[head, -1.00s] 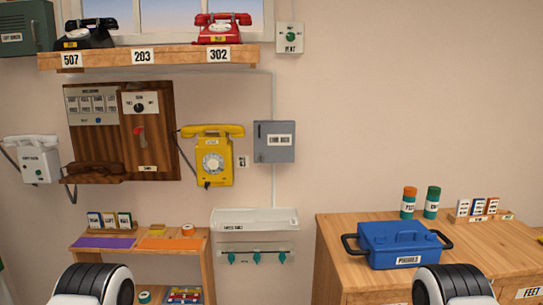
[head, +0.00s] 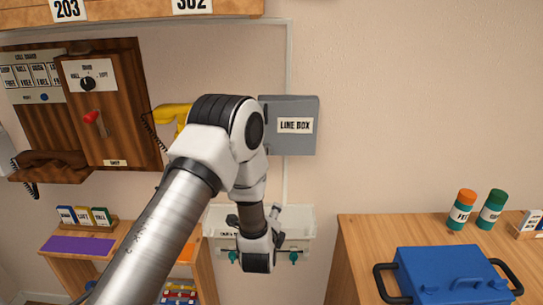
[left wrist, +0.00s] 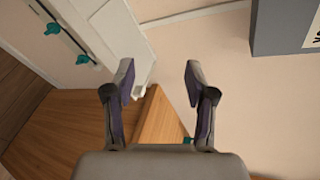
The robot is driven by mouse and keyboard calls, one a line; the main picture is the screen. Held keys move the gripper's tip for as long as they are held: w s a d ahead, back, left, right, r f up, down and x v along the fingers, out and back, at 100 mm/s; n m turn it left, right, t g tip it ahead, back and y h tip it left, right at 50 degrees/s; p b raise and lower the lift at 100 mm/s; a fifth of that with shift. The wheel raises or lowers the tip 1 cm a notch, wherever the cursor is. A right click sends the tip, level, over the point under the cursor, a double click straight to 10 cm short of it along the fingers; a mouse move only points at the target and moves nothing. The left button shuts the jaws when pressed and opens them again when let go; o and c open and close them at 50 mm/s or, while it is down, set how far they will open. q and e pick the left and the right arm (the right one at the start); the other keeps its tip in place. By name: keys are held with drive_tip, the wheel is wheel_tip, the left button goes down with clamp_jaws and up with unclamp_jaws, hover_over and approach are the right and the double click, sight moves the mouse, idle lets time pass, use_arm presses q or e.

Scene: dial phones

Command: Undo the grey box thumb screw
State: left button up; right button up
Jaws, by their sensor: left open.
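The grey line box (head: 305,108) is fixed to the wall, right of the yellow phone, with a white "LINE BOX" label. I cannot make out its thumb screw. My left arm rises from the lower left and bends down just left of and below the box. My left gripper (head: 258,250) is in front of the white wall tray, below the box, touching nothing that I can see. In the left wrist view it (left wrist: 159,78) is open and empty, and the grey box (left wrist: 264,40) shows at the upper right. My right gripper is out of view.
The white tray (head: 303,222) with teal knobs hangs below the box. The yellow phone (head: 168,113) is partly hidden by my arm. A wooden cabinet (head: 360,235) with a blue toolbox (head: 450,270) stands at the right. The wall right of the box is bare.

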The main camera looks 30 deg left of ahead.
sight(267, 151)
use_arm(q)
drive_tip(key=w+a+r+m+t+y+p, duration=0.1)
drive_tip(key=w+a+r+m+y, duration=0.1)
drive_tip(key=r, duration=0.5)
drive_tip(key=w+a+r+m+t+y, duration=0.1)
drive_tip(key=w+a+r+m+y, duration=0.1)
drive_tip(key=r, duration=0.5)
drive_tip(key=p+x, duration=0.2)
drive_tip(key=x, duration=0.6)
drive_tip(key=shift+w+a+p, duration=0.1)
drive_tip(key=shift+a+p, duration=0.05)
drive_tip(key=shift+p, duration=0.15)
clamp_jaws()
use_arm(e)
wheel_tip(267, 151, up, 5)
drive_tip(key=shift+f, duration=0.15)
